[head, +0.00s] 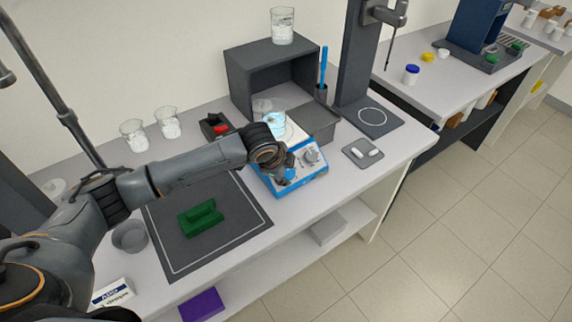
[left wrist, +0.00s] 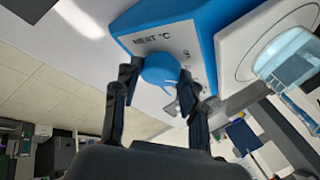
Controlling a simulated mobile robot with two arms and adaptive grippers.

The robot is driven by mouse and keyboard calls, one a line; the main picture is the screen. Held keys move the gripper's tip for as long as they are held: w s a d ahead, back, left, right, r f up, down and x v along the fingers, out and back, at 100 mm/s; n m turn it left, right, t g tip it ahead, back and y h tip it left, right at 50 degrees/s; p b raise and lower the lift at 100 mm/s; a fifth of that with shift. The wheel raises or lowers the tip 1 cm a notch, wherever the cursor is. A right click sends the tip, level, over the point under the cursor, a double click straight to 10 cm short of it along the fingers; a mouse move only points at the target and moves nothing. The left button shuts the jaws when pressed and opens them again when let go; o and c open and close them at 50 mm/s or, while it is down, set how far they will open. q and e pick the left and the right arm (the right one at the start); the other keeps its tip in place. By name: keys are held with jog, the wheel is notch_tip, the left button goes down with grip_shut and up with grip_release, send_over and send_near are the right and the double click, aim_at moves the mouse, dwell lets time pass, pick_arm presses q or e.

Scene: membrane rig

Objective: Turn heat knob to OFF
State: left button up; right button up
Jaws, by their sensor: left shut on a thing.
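The blue hotplate stirrer (head: 302,181) stands on the bench, with a white front panel reading "HEAT °C" in the left wrist view (left wrist: 205,14). Its heat knob (left wrist: 158,68) is blue and round and sits between the fingers of my left gripper (left wrist: 161,82). The gripper is shut on this knob, one finger on each side. In the head view my left gripper (head: 283,167) is at the front of the hotplate and hides the heat knob. A second, grey knob (head: 311,156) shows to its right. The knob's pointer direction cannot be made out. My right gripper is not in view.
A beaker of blue liquid (head: 274,121) stands on the hotplate's top, close behind the gripper. A dark open box (head: 245,75) is behind it. A small grey tray with white pieces (head: 352,154) lies to the right. A green block (head: 200,218) lies on the dark mat (head: 168,235).

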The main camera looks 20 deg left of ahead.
pick_arm(q)
jog(key=shift+s+f+n+t+p, duration=0.15)
jog(key=shift+n+t+p, duration=0.25)
jog(key=shift+n+t, duration=0.55)
jog(key=shift+s+n+t+y, duration=0.1)
jog(key=shift+n+t+y, duration=0.45)
jog(key=shift+n, duration=1)
jog(key=shift+f, duration=0.1)
jog(key=o, duration=1.1)
jog(key=shift+o, duration=0.2)
jog(key=v, duration=1.2)
